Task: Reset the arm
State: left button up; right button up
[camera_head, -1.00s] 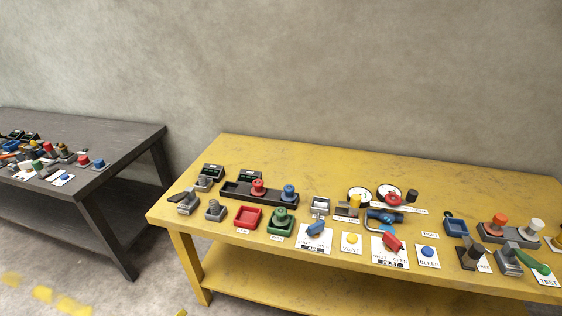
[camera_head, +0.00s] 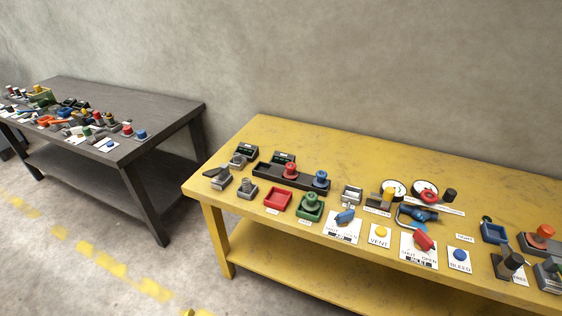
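No gripper and no arm of mine shows in the head view. The yellow table (camera_head: 330,150) stands at the right with several devices on it. A black tray (camera_head: 262,178) near its left end holds a red flanged piece (camera_head: 289,170) and a blue flanged piece (camera_head: 320,179). In front of it are a red square tray (camera_head: 278,200) and a green base with a knob (camera_head: 311,205). Farther right are a blue handle (camera_head: 345,217) and a red handle (camera_head: 423,240) on white labelled cards, and a blue valve body (camera_head: 412,216) by two round gauges.
A dark grey table (camera_head: 165,105) with many small items stands at the left, with a floor gap between the tables. Yellow dashed marks (camera_head: 115,266) run along the concrete floor. A plain wall (camera_head: 320,60) is behind. The yellow table's back strip is bare.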

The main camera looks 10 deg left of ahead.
pick_arm(q)
jog(key=s+d+f+g+h, duration=0.1)
jog(key=s+d+f, duration=0.15)
jog(key=f, duration=1.05)
jog(key=s+d+f+g+h, duration=0.15)
jog(key=s+f, duration=0.25)
jog(key=f, duration=0.9)
jog(key=s+f+n+g+h, duration=0.1)
jog(key=s+f+n+g, duration=0.1)
jog(key=s+f, duration=1.3)
jog(key=s+n, duration=0.1)
jog(key=s, duration=0.3)
jog(key=shift+s+a+f, duration=0.15)
jog(key=shift+f, duration=0.25)
jog(key=shift+g, duration=0.25)
